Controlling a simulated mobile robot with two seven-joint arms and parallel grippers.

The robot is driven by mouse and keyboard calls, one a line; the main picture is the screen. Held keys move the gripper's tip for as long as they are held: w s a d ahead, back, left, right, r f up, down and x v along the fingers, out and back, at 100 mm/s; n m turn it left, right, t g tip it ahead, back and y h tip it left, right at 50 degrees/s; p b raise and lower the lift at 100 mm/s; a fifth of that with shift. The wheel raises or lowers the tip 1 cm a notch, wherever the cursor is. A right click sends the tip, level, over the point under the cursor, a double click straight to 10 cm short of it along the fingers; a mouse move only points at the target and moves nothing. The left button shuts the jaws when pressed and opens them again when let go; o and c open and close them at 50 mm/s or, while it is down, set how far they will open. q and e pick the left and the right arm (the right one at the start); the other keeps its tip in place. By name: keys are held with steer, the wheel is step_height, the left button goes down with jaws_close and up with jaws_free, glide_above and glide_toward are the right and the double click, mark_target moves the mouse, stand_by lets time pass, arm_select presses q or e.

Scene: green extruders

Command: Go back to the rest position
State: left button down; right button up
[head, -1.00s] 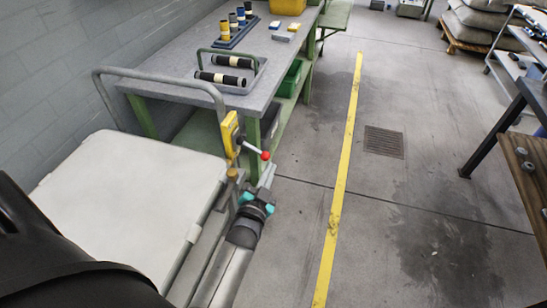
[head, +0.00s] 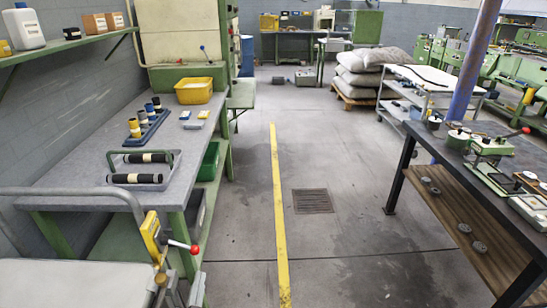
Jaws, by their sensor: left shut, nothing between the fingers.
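Only the tip end of my left gripper (head: 196,290) shows in the head view, at the bottom edge left of centre. It is shut and holds nothing. It shows just below the red ball knob (head: 195,249) of a lever on a yellow control box (head: 150,236). I cannot tell whether it touches anything there. The rest of the left arm is below the picture. My right gripper is not in view.
A grey workbench (head: 88,181) with black rollers and a yellow bin (head: 194,91) stands at left. A dark-framed table (head: 450,160) with machine parts stands at right. Bare floor with a yellow line (head: 277,200) and a drain grate (head: 312,201) lies between.

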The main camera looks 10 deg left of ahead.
arm_select(q)
steer(key=s+d+f+g+h, duration=0.1)
steer(key=s+d+f+g, duration=0.2)
steer(key=f, duration=0.4)
steer(key=s+d+f+g+h, duration=0.2)
steer(key=s+f, duration=0.2)
steer(key=f, duration=0.3)
steer(key=s+d+f+g+h, duration=0.1)
steer(key=s+d+f+g, duration=0.1)
steer(key=s+d+f, duration=0.3)
steer(key=s+a+f+g, duration=0.1)
steer(key=s+f+g, duration=0.3)
steer(key=s, duration=0.8)
steer(key=s+a+f+g, duration=0.2)
steer(key=s+f+g, duration=0.2)
steer(key=s+f, duration=0.5)
steer(key=s, duration=0.4)
steer(key=shift+f+g+h, duration=0.3)
steer(key=shift+g, duration=0.1)
steer(key=shift+s, duration=0.1)
